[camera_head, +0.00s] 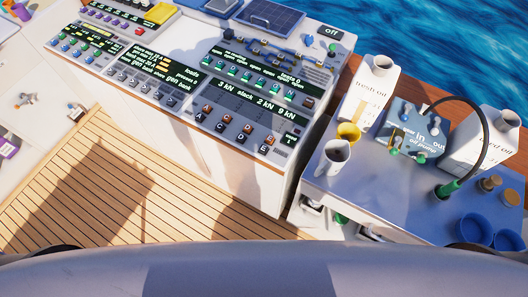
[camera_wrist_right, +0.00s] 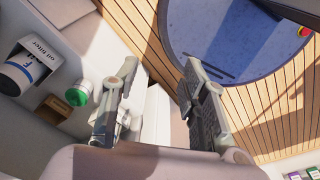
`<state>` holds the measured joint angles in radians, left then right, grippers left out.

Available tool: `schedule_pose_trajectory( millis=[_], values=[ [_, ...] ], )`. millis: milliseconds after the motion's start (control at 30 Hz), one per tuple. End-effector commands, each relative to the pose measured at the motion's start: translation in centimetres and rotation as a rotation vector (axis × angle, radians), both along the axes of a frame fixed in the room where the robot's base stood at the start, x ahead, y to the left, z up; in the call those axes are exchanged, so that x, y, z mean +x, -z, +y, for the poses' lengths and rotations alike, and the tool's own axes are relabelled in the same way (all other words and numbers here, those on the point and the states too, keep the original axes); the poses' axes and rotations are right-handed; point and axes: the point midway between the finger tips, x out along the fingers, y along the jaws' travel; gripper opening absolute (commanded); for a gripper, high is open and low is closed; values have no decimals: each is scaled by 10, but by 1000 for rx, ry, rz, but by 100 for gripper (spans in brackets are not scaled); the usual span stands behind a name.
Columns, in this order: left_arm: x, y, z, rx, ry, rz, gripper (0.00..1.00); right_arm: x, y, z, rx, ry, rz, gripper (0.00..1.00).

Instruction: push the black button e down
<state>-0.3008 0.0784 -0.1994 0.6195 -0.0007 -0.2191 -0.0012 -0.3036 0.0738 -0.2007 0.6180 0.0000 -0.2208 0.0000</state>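The control panel (camera_head: 232,107) is at the middle of the head view, on a white console. A row of small dark buttons runs along its lower edge with letter labels. The button by the label E (camera_head: 269,139) is at the right end of that row; it is too small to tell whether it is up or down. My right gripper (camera_wrist_right: 160,68) shows in the right wrist view, its two fingers apart with nothing between them. It is not near the panel in that view. My left gripper is in neither view.
Right of the panel, a grey table (camera_head: 375,188) holds white oil cartons (camera_head: 373,90), a blue oil pump (camera_head: 420,128) and cups. The right wrist view shows wooden decking (camera_wrist_right: 270,115), a blue round surface (camera_wrist_right: 235,35), and an oil filter (camera_wrist_right: 25,70).

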Motion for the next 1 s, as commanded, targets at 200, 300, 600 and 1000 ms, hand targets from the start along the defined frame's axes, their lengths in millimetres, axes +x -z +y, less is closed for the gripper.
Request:
schedule_pose_trajectory(
  millis=[200,300,600,1000],
  values=[
    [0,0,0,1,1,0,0,9,-1,-5,-5,-1,-13,40],
    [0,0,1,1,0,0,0,13,-1,-6,-7,-2,-19,40],
    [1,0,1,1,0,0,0,6,0,-7,-8,-2,-10,33],
    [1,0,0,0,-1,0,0,2,0,-7,-8,-1,-3,6]
  ],
)
